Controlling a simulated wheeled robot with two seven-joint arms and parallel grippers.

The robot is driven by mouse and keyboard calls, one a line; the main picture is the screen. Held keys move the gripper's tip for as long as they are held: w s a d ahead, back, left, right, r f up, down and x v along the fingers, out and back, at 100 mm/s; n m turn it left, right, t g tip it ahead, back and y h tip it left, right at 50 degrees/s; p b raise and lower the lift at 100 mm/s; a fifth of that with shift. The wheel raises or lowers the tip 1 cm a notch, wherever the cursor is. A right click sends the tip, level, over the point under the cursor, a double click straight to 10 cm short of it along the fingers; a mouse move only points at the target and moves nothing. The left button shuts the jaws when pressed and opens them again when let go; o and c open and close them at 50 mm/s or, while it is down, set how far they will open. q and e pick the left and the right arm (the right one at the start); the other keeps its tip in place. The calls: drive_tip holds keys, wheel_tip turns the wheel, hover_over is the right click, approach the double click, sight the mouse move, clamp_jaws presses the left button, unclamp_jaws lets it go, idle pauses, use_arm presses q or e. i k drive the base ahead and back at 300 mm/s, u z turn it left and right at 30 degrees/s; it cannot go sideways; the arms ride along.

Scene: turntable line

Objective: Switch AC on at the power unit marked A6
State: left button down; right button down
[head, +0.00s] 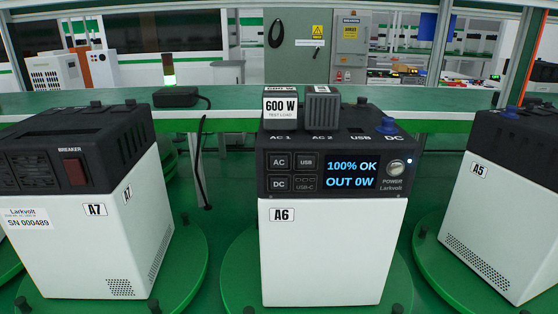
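The power unit marked A6 (333,235) stands upright at the centre of the head view, with its front panel facing me. Its AC button (279,161) is at the upper left of the dark panel, above the DC button (279,184) and left of the USB button (306,161). The display (350,175) reads "100% OK" and "OUT 0W". The round POWER button (396,168) is at the right, with a small bright light beside it. A "600 W" test load (280,108) sits on top at AC 1. Neither gripper is in view.
Unit A7 (85,245) stands at the left, turned, with a red breaker switch (74,172). Unit A5 (500,225) stands at the right. Each unit stands on a green turntable.

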sight(277, 162)
drive_tip(key=k, duration=1)
drive_tip(key=u, duration=1.05)
drive_tip(key=i, duration=1)
drive_tip(key=z, duration=1.1)
